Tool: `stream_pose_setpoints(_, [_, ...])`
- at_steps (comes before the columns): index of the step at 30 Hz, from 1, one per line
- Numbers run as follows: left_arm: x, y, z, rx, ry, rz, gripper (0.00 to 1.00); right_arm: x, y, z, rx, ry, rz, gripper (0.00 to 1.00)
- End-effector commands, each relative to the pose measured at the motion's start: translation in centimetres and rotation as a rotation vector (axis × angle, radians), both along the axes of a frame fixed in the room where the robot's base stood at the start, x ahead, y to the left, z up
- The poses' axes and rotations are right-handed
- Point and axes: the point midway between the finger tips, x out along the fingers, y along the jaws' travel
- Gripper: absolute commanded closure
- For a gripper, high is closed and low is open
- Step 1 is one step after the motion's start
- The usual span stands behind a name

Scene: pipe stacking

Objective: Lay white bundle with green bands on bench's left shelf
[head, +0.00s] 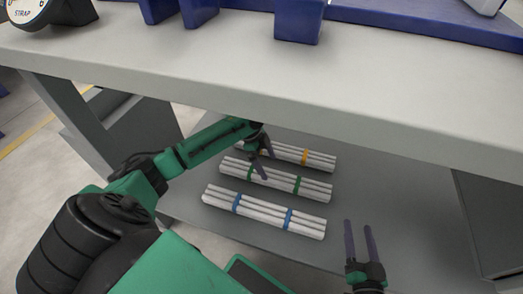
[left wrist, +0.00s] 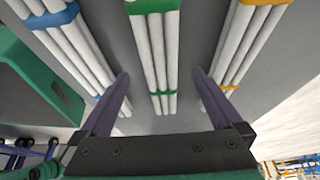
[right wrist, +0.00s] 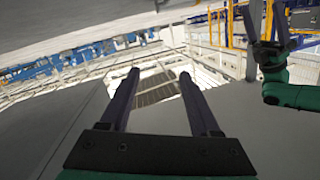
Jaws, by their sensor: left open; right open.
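The white bundle with green bands (head: 276,180) lies on the grey shelf (head: 405,205) under the benchtop, between two other bundles. In the left wrist view the green-banded bundle (left wrist: 158,60) runs between the fingers of my left gripper (left wrist: 160,74), which is open and empty. In the head view my left gripper (head: 267,160) is over the left part of this bundle. Whether its fingers touch the bundle I cannot tell. My right gripper (head: 358,225) is open and empty, to the right of the bundles; its fingers (right wrist: 159,75) have nothing between them.
A white bundle with blue bands (head: 262,214) lies in front of the green-banded one; a bundle with an orange band (head: 320,160) lies behind. The benchtop (head: 260,75) overhangs the shelf and carries blue bins (head: 298,20). Shelf to the right of the bundles is clear.

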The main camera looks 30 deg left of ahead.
Motion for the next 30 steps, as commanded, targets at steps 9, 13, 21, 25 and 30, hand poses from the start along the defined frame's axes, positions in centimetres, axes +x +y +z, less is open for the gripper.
stream_pose_setpoints(9, [-0.2,0.7,1.9,0.001,0.001,0.000,0.00,-6.3,0.3,-7.1,-0.035,0.253,0.042,0.37])
stream_pose_setpoints(13, [-0.4,1.6,4.2,0.001,-0.001,0.000,0.00,-6.5,0.3,-5.9,-0.044,0.271,0.053,0.37])
stream_pose_setpoints(21, [-0.5,1.8,4.6,0.000,0.001,0.000,0.00,-6.5,0.3,-5.8,-0.049,0.276,0.056,0.37])
stream_pose_setpoints(25, [-0.5,1.8,4.6,0.000,0.001,0.000,0.00,-6.5,0.3,-5.8,-0.049,0.276,0.056,0.37])
stream_pose_setpoints(30, [-0.5,1.8,4.6,0.000,0.001,0.000,0.00,-6.4,0.4,-5.7,-0.048,0.275,0.057,0.37])
